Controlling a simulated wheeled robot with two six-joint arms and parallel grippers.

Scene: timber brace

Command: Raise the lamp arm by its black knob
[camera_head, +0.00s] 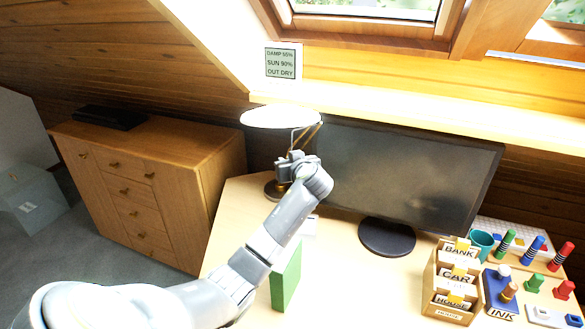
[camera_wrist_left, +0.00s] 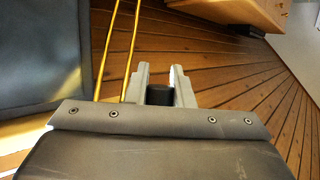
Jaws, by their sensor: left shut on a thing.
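The desk lamp has a bright white shade (camera_head: 281,116), thin gold arm rods (camera_head: 311,133) and a dark round base (camera_head: 274,191) on the desk. The rods also run past my gripper in the left wrist view (camera_wrist_left: 111,50). My left gripper (camera_head: 296,158) is at the lamp arm, below the shade, and hides part of it. In the left wrist view its two grey fingers (camera_wrist_left: 160,84) are shut on the black knob (camera_wrist_left: 160,95), which sits between them. My right gripper is not in view.
A dark monitor (camera_head: 400,175) stands close to the right of the lamp. A green block (camera_head: 285,282) stands on the desk beside my left forearm. A wooden card box (camera_head: 449,285) and stamps are at the right. A wooden cabinet (camera_head: 150,185) stands at the left.

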